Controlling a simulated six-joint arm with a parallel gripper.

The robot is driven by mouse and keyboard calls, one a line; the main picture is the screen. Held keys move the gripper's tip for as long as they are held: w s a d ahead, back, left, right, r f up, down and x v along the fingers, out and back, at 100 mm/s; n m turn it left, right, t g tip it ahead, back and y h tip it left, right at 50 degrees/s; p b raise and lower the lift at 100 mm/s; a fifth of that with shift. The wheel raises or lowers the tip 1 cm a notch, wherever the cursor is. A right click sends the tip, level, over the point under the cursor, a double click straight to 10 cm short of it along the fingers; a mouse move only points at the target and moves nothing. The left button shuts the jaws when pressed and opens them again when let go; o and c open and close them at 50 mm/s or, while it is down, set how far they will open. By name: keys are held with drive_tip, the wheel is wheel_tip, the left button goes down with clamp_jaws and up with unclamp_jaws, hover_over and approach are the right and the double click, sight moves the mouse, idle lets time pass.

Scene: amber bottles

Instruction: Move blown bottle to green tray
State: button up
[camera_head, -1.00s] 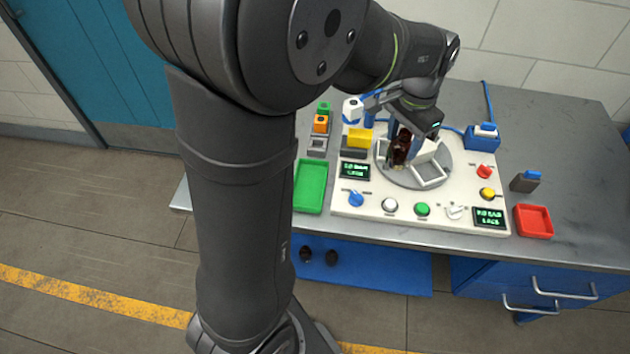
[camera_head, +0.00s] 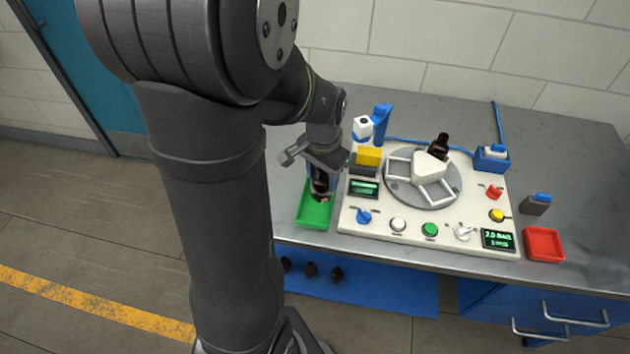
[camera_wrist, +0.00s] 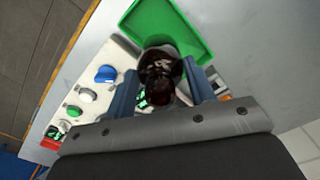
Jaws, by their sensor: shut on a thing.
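My gripper (camera_head: 321,181) is shut on a dark amber bottle (camera_head: 320,187). It holds the bottle over the green tray (camera_head: 314,216) at the left of the white panel. In the wrist view the bottle (camera_wrist: 160,72) sits between the two blue fingers, in front of the green tray (camera_wrist: 193,32). I cannot tell whether the bottle touches the tray floor. Another dark bottle (camera_head: 439,146) stands at the back of the grey turntable (camera_head: 396,189).
The white panel (camera_head: 376,226) carries knobs, buttons and displays. A red tray (camera_head: 543,245) is at the far right.

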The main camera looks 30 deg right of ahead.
sight(317, 185)
drive_tip(key=shift+w+a+f, duration=0.15)
drive_tip(key=shift+w+f, duration=0.3)
drive_tip(key=shift+w, duration=0.3)
drive_tip(key=shift+f, duration=2)
drive_tip(key=o, duration=1)
drive_tip(key=shift+f, duration=0.15)
wheel_tip(317, 185, up, 12)
drive_tip(key=shift+r, duration=0.2)
